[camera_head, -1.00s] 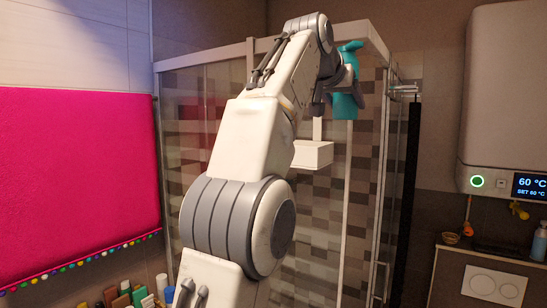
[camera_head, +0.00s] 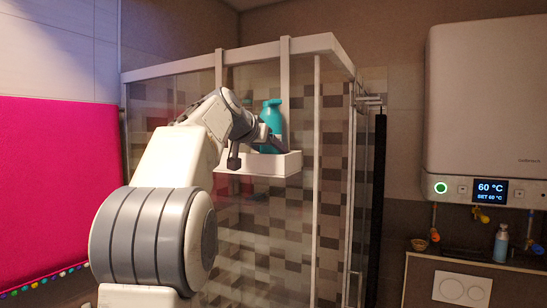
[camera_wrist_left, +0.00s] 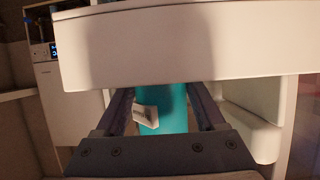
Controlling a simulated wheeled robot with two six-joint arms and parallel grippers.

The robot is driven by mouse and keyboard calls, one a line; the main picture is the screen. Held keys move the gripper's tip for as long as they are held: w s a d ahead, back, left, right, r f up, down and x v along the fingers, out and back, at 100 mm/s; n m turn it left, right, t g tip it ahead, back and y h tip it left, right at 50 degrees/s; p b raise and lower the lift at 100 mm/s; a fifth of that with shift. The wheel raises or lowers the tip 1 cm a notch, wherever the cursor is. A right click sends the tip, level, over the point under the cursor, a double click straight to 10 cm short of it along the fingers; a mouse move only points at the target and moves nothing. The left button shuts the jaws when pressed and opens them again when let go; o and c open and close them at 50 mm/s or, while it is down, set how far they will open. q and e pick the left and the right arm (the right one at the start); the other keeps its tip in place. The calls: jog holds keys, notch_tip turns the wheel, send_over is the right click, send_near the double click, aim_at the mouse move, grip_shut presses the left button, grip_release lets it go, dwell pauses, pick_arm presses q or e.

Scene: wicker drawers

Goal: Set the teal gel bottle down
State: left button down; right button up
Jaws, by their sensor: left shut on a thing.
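The teal gel bottle (camera_head: 271,118), with a pump top, is upright at the white hanging caddy (camera_head: 285,166) on the glass shower wall. Its lower end meets the caddy's rim in the head view; whether its base touches the caddy floor is hidden. My left gripper (camera_head: 267,142) is shut on the bottle's lower body. In the left wrist view the bottle (camera_wrist_left: 172,98) stands between the two dark fingers, and the pale caddy wall (camera_wrist_left: 200,50) crosses above it and hides part of it. My right gripper is not in view.
The caddy hangs by two white straps (camera_head: 285,75) over the shower's top rail. A water heater (camera_head: 480,100) is on the right wall, with a soap bottle (camera_head: 501,243) on the ledge below. A pink towel (camera_head: 50,185) hangs at left.

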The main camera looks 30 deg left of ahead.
pick_arm(q)
jog(key=shift+d+f, duration=0.1)
jog(key=shift+f, duration=0.5)
jog(key=shift+f, duration=0.2)
grip_release()
jog(key=shift+r, duration=0.25)
jog(key=b+v, duration=0.3)
jog(key=v, duration=0.9)
jog(key=shift+f, duration=0.15)
